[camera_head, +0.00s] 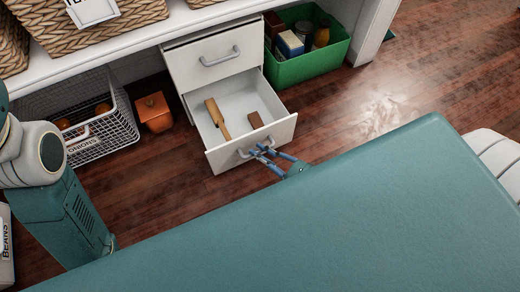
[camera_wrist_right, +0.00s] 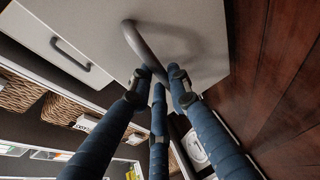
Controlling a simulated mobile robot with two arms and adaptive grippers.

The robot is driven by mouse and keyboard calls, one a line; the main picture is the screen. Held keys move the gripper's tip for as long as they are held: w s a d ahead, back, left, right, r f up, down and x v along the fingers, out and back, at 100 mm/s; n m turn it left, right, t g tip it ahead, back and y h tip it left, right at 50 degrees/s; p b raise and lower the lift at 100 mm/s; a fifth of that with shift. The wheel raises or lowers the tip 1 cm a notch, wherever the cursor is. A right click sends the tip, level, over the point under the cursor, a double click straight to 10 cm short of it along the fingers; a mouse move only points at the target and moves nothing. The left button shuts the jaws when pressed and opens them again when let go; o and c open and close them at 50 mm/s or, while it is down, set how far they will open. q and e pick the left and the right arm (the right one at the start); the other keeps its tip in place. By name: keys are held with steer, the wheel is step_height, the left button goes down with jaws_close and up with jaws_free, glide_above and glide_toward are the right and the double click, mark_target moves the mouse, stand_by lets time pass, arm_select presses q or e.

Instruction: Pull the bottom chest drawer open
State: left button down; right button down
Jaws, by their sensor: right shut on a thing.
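The bottom chest drawer (camera_head: 224,160) is white and stands well out from the chest, so its inside shows in the head view. Its grey bar handle (camera_head: 243,153) is on the front panel. My right gripper (camera_head: 264,151) is at the handle with its blue fingers shut on it. In the right wrist view the fingers (camera_wrist_right: 158,84) close around one end of the curved handle (camera_wrist_right: 136,42), against the pale drawer front (camera_wrist_right: 195,35). The top drawer (camera_head: 213,62) above is shut. My left arm shows at the left, but its gripper is out of view.
A wooden tool (camera_head: 217,118) and a brown block (camera_head: 255,120) lie in the drawer. A green bin (camera_head: 308,68) stands to the right, an orange box (camera_head: 154,112) and white wire basket (camera_head: 104,128) to the left. Wooden floor (camera_head: 370,115) is clear at the right.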

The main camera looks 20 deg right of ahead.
steer(key=c, duration=1.6)
jaws_free()
steer(key=v, duration=1.2)
steer(key=shift+d, duration=0.1)
